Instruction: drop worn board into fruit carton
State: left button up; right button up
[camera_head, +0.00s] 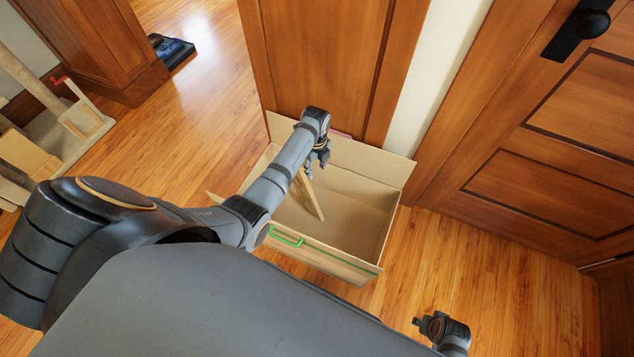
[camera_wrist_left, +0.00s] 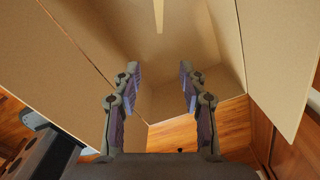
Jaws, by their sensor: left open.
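The fruit carton (camera_head: 368,162) is an open cardboard box with a green stripe and handle on its front, standing on the floor against the wooden panelling. A narrow light-brown board (camera_head: 309,194) is inside it, below my left gripper and partly hidden by the arm. My left gripper (camera_head: 318,158) is over the carton's opening. In the left wrist view its fingers (camera_wrist_left: 159,76) are spread with nothing between them. A pale strip, probably the board (camera_wrist_left: 158,14), shows at the top there, apart from the fingertips. My right gripper (camera_head: 430,326) is low at the right, its jaws unclear.
A wooden door (camera_head: 560,150) with a black knob stands to the right of the carton. A beige cat-tree-like structure (camera_head: 60,130) is at the left. A dark flat object (camera_head: 171,50) lies on the floor at the back. Floor left of the carton is clear.

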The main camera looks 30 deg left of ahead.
pick_arm(q)
notch_tip(320, 180, up, 10)
jog(key=shift+s+f, duration=0.1)
jog(key=shift+f, duration=0.05)
dwell(0.6)
